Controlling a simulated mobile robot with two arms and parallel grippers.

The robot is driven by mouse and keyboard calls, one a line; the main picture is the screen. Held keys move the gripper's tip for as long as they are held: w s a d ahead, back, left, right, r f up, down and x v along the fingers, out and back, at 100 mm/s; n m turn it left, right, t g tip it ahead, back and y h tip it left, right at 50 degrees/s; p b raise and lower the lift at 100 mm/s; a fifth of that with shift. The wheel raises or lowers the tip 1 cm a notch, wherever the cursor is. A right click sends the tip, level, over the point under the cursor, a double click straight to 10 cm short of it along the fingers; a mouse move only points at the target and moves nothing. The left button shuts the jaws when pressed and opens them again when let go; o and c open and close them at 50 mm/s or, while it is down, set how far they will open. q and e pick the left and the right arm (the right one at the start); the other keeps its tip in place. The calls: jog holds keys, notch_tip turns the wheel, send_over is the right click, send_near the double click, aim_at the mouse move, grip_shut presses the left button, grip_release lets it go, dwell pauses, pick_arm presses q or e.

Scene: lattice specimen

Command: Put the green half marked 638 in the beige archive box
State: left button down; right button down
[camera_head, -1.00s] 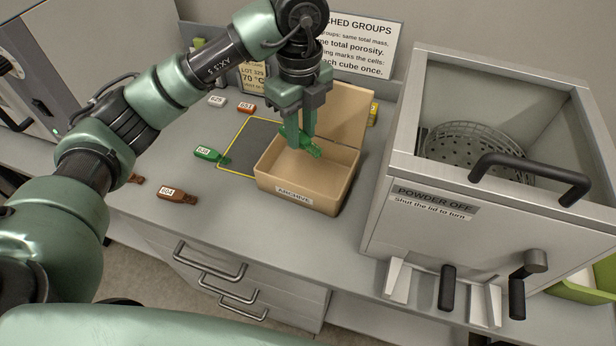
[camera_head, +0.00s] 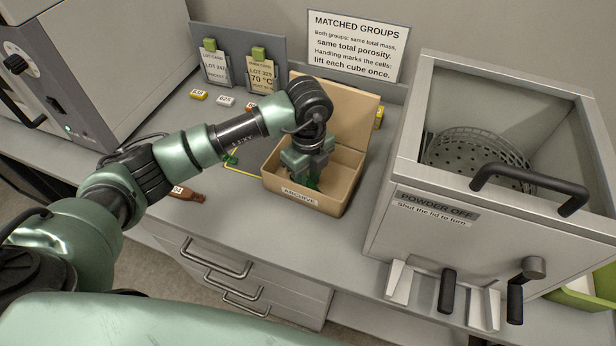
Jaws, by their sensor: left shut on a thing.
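The beige archive box (camera_head: 338,207) stands open on the counter, its lid raised at the back and an ARCHIVE label on its front. My left gripper (camera_head: 311,180) points down inside the box, shut on a green half (camera_head: 314,184). Only a little of that half shows between and below the fingers, and no number on it is readable. I cannot tell whether it touches the box floor. Another green piece (camera_head: 232,159) lies on the counter left of the box, mostly hidden by my arm. My right gripper is not in view.
The steel machine (camera_head: 430,225) labelled POWDER OFF stands close right of the box, its lid open over a perforated basket (camera_head: 480,155). A brown piece (camera_head: 187,193) lies at left. Yellow (camera_head: 198,96) and white (camera_head: 225,101) labelled pieces lie behind my arm.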

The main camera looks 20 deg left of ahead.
aim_at(308, 184)
pick_arm(q)
jog(key=shift+f, duration=0.2)
jog(key=c, duration=1.4)
grip_release()
jog(key=shift+r, duration=0.1)
jog(key=shift+c, duration=0.2)
jog(key=shift+r, duration=0.15)
notch_tip(308, 184, up, 12)
jog(key=b, duration=0.1)
jog(key=shift+b, duration=0.35)
